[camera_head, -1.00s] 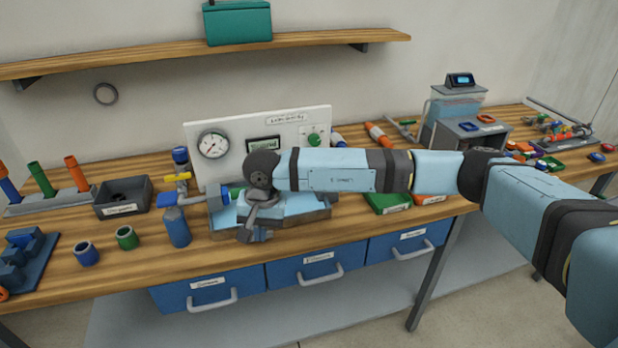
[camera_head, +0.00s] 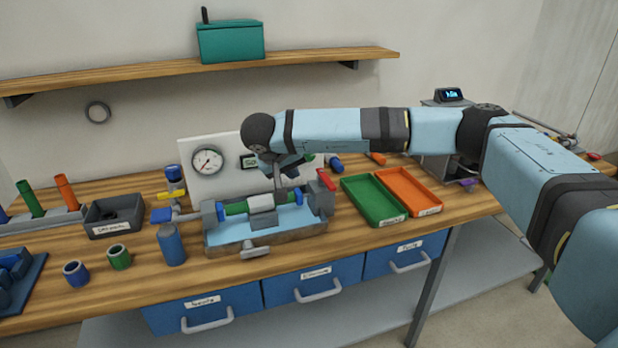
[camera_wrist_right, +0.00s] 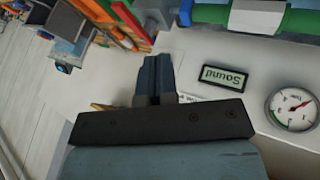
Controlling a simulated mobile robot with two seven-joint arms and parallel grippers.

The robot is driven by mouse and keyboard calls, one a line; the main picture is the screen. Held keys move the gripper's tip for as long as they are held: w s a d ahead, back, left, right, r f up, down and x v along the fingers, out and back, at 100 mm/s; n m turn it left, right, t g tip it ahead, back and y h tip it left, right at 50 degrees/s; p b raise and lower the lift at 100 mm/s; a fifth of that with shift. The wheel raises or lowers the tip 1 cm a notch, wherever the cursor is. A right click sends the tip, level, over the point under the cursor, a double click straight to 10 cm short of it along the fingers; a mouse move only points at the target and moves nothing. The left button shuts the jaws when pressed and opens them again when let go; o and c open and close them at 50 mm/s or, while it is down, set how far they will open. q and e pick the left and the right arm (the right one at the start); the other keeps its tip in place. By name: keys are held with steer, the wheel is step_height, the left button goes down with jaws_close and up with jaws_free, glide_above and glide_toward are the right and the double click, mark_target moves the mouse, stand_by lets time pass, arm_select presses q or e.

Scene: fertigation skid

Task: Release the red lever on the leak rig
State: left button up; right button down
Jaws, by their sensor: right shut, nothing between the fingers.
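The leak rig is a shallow water tray (camera_head: 222,247) with a green, white and blue pipe (camera_head: 262,203) clamped along it. The red lever (camera_head: 326,180) stands at the rig's right end, on top of a grey end block (camera_head: 320,199), and looks tilted. My right gripper (camera_head: 293,167) is above and behind the pipe, left of the red lever and apart from it. In the right wrist view its fingers (camera_wrist_right: 156,75) are together and empty, in front of the white panel. Part of the pipe shows there at the top right (camera_wrist_right: 258,17). My left gripper is out of view.
The gauge panel (camera_head: 190,148) stands behind the rig, partly hidden by my right arm. Green (camera_head: 376,203) and orange (camera_head: 410,190) trays lie right of the rig. A blue bottle (camera_head: 172,245) and short pipe pieces are to its left. A shelf (camera_head: 150,73) runs above.

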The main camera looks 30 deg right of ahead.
glide_toward(319, 182)
step_height(319, 182, down, 4)
steer(key=s+a, duration=0.1)
steer(key=s, duration=0.1)
steer(key=d, duration=0.3)
steer(key=shift+s+p, duration=0.3)
steer(key=shift+p, duration=0.1)
